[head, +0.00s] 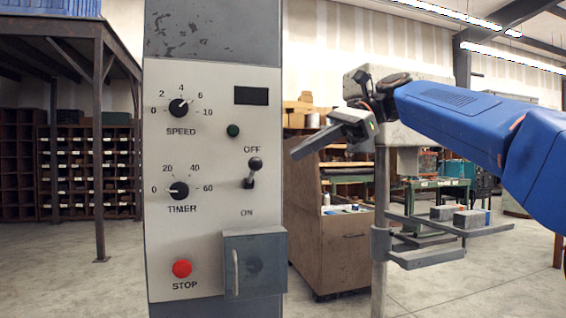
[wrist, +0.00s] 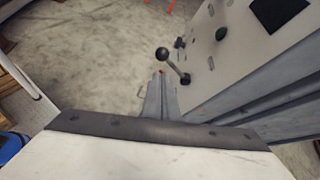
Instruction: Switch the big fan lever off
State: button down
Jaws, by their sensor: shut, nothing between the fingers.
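The lever (head: 254,165) has a dark ball knob and short stem on the light panel (head: 215,240), between the OFF label above and the ON label below. Its knob stands above its base, on the OFF side. In the wrist view the lever (wrist: 163,54) sticks out from the panel, its ball close to my fingertips in the picture. My gripper (head: 298,153) is shut and empty, to the right of the lever in the head view, pointing left toward the panel. In the wrist view my gripper (wrist: 160,78) points up the picture; I cannot tell whether it touches the lever.
Around the lever are a green button (head: 233,131), a dark display (head: 251,96), the speed knob (head: 178,107), the timer knob (head: 179,190) and a red stop button (head: 182,268). A grey box with a handle (head: 255,262) juts out below. A brown cabinet (head: 345,245) stands behind.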

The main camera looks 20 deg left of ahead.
jog(key=v, duration=0.9)
jog(key=shift+w+f, duration=0.1)
jog(key=shift+w, duration=0.05)
